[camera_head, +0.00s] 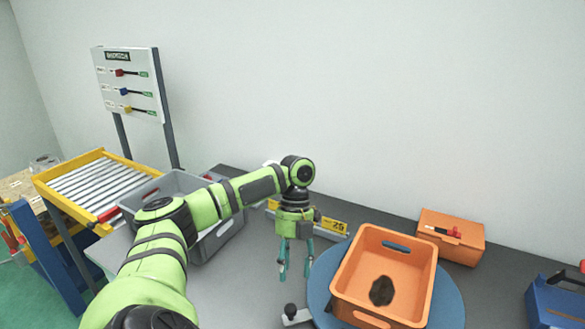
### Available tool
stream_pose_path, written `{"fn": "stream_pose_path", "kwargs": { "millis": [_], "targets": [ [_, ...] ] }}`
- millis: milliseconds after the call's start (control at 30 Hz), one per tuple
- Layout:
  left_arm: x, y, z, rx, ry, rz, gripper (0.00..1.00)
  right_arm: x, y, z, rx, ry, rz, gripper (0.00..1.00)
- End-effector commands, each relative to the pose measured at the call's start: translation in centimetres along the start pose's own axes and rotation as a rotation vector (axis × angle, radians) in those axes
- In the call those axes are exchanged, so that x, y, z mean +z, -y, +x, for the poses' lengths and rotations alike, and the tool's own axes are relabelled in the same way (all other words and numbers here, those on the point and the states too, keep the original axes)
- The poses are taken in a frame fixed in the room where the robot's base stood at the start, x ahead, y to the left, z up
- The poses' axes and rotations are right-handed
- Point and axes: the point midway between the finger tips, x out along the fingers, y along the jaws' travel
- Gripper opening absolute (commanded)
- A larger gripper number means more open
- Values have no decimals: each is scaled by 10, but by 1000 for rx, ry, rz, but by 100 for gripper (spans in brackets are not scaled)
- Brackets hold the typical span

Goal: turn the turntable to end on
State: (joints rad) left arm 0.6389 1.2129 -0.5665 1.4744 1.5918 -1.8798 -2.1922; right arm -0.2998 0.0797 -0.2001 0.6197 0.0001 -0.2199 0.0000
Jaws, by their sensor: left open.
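The turntable (452,302) is a round blue disc at the lower right, its near edge cut off by the frame. An orange crate (348,262) stands on it and covers most of its top. A dark, irregular piece (382,291) lies on the crate's floor. A grey bracket with a black knob (291,311) sits at the turntable's left edge. My left gripper (295,272) is open and empty. It points down just left of the turntable and appears apart from the crate. My right gripper is out of view.
Behind the gripper is a yellow sign (334,225). An orange box (452,238) with a red-and-black item stands at the back right, a blue box (556,303) at far right. A grey bin (222,236) and roller rack (100,184) are left. A lever panel (130,80) stands behind.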

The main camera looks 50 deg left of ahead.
Motion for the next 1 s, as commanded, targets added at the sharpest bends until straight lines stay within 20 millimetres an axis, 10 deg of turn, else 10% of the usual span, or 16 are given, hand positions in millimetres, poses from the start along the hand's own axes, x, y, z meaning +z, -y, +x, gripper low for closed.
{"fn": "stream_pose_path", "kwargs": {
  "millis": [1000],
  "targets": [
    [0,-1,-28,2,0,0,52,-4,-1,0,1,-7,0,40]
  ]
}}
